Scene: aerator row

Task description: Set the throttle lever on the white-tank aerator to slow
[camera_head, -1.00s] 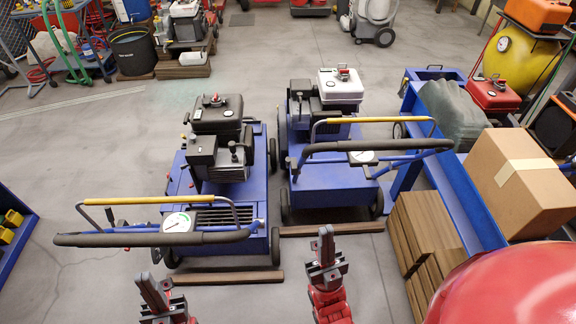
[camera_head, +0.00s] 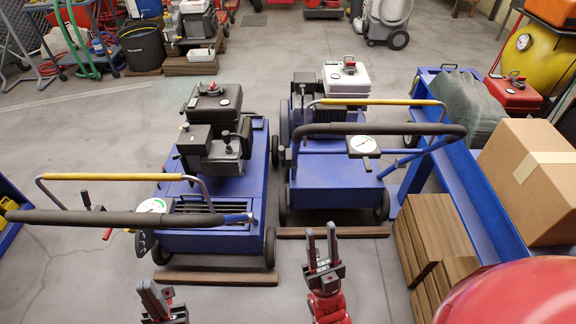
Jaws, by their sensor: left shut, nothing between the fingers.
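The white-tank aerator (camera_head: 318,182) is the right one of two blue machines, with a white tank (camera_head: 346,79) on its engine. Its black padded handlebar (camera_head: 385,129), yellow bar (camera_head: 380,102) and round white gauge (camera_head: 362,145) face me. I cannot pick out its throttle lever. My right gripper (camera_head: 321,236) points forward in front of this aerator, below the handlebar in the picture, with its two fingers apart and nothing between them. My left gripper (camera_head: 152,292) is at the bottom left, shut and empty, in front of the other machine. Neither gripper touches an aerator.
A black-tank aerator (camera_head: 215,205) stands at the left, its handlebar reaching toward me. Wooden strips (camera_head: 333,232) lie before both machines. At the right are a blue bench (camera_head: 470,217), a cardboard box (camera_head: 535,180) and wooden crates (camera_head: 425,235). A red rounded object (camera_head: 515,295) fills the bottom right corner.

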